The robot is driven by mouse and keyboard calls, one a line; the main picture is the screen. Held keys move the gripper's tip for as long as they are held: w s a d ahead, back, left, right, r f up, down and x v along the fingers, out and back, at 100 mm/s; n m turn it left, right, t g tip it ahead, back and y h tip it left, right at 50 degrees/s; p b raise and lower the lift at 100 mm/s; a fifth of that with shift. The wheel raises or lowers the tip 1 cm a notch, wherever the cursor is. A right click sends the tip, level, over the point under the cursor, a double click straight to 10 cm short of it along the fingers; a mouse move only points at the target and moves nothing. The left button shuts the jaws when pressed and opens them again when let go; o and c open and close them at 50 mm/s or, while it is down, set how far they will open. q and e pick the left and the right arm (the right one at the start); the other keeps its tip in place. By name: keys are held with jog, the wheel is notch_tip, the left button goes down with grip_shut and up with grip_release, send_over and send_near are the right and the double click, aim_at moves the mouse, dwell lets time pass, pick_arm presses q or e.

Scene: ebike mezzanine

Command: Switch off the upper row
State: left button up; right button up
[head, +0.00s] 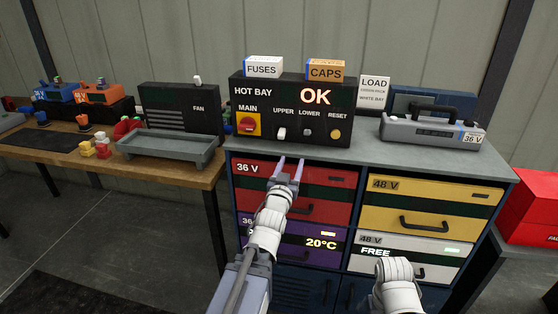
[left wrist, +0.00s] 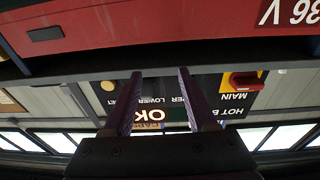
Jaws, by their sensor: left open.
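The black HOT BAY panel (head: 250,92) stands on the cabinet top with a lit OK sign (head: 315,95). Its UPPER switch (head: 281,134) has a white lever, and its LOWER switch (head: 307,133) is small and grey; I cannot tell which way either is set. My left gripper (head: 290,161) is open and empty, below the UPPER switch and in front of the red 36 V drawer's top edge, apart from the switch. The left wrist view shows the panel upside down (left wrist: 232,150) beyond the open fingers (left wrist: 160,74), which partly hide the UPPER label.
The panel also has a red MAIN knob (head: 247,124) and a yellow RESET button (head: 336,134). FUSES (head: 263,67) and CAPS (head: 325,70) boxes sit on top. A grey 36 V case (head: 432,133) stands to the right. The cabinet top's front edge (head: 370,164) lies near my left gripper.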

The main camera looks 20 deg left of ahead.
aim_at(281, 138)
pick_arm(q)
jog(key=w+a+r+t, duration=0.1)
jog(key=w+a+r+t+y, duration=0.1)
jog(key=a+r, duration=0.1)
jog(key=w+a+r, duration=0.1)
jog(key=a, duration=0.1)
jog(key=shift+w+a+r+n+t+y, duration=0.2)
jog(key=shift+w+r+n+t+y, duration=0.1)
jog(key=shift+r+t, duration=0.1)
jog(key=shift+w+a+r+p, duration=0.15)
jog(key=shift+w+p, duration=0.15)
jog(key=shift+w, duration=0.2)
pick_arm(e)
jog(key=shift+w+d+f, duration=0.3)
jog(key=shift+w+f, duration=0.05)
jog(key=shift+w, duration=0.35)
pick_arm(q)
jog(key=shift+c, duration=0.3)
grip_shut()
